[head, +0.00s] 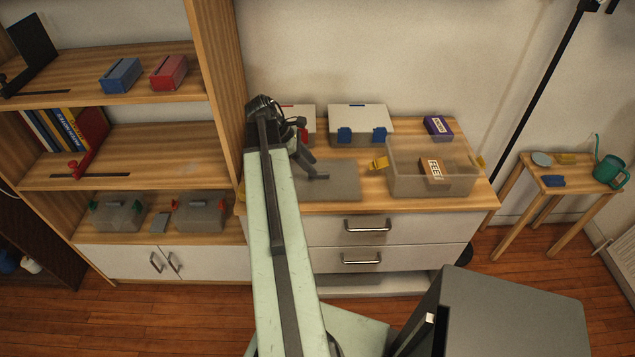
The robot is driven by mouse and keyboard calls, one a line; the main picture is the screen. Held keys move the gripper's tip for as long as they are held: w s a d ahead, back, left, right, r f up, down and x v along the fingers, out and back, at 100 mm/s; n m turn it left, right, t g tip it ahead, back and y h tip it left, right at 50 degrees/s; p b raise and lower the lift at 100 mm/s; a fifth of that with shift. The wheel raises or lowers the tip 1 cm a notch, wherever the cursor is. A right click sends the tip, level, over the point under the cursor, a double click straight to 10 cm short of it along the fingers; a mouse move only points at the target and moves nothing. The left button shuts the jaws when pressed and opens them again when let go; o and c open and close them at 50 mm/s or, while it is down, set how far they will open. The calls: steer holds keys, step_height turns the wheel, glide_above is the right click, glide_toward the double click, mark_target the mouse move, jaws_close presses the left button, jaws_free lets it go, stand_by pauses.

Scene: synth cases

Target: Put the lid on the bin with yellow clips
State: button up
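The bin with yellow clips (405,187) is a clear, open-topped box at the right of the dresser top. One yellow clip (379,164) sticks out at its left side and another at its right. A brown box with a white label (448,167) is inside it. A flat grey panel (338,190), seemingly the lid, lies left of the bin, apart from it. My dark gripper (314,174) is over or at this panel. My arm hides part of the panel, and I cannot tell if the fingers are open or touch it.
Behind the panel stand a bin with blue clips (358,117) and a partly hidden bin with red clips. A purple box (438,127) is behind the yellow-clip bin. A shelf unit (226,80) rises close left of my arm. A small table (582,185) stands at right.

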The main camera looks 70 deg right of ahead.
mark_target(319, 173)
steer(key=b+x, duration=0.2)
steer(key=x, duration=0.2)
steer(key=shift+w+f, duration=0.1)
steer(key=shift+w, duration=0.1)
steer(key=shift+s+f+b, duration=0.1)
steer(key=shift+s+b, duration=0.05)
steer(key=shift+b, duration=0.15)
steer(key=shift+r, duration=0.2)
jaws_close()
